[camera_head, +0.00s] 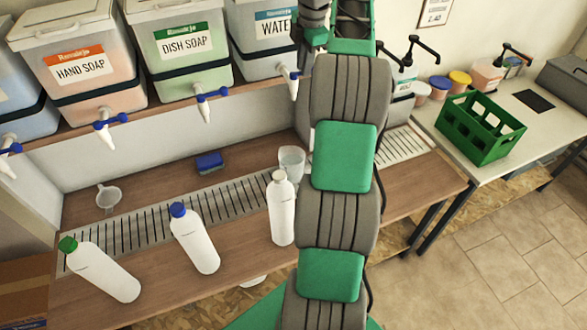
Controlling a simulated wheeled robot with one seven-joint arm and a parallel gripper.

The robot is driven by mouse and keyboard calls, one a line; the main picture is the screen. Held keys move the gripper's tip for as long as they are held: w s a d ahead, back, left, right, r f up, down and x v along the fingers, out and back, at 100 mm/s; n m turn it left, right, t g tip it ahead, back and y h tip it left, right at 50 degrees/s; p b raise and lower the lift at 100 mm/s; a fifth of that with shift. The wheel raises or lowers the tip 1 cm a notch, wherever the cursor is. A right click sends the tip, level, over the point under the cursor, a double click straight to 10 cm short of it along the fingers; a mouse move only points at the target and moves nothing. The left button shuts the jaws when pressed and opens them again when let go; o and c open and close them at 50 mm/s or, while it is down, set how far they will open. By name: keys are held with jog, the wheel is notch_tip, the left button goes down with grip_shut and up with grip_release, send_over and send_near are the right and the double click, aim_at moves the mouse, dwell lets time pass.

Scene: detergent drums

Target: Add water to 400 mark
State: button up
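The white drum labelled WATER (262,38) stands on the shelf at the top, its right side hidden by my arm. Its tap (291,76), with a blue handle, hangs over the shelf's front edge. A clear cup (291,161) stands below and near this tap, beside my arm. I cannot make out any marks or a water level in it. My grey and green arm rises through the middle of the picture and covers part of the bench. My gripper does not show; it is out of frame or behind the arm.
HAND SOAP (82,71) and DISH SOAP (183,45) drums share the shelf. White bottles with green (104,275), blue (196,243) and pale (282,213) caps stand on the bench. A funnel (108,197), blue sponge (209,161) and green crate (480,128) also show.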

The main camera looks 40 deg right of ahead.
jog(key=o, duration=0.4)
jog(key=shift+w+d, duration=0.1)
jog(key=shift+w, duration=0.1)
jog(key=shift+o, duration=0.6)
jog(key=shift+o, duration=1.4)
jog(key=p+v, duration=0.4)
jog(key=shift+r, duration=0.2)
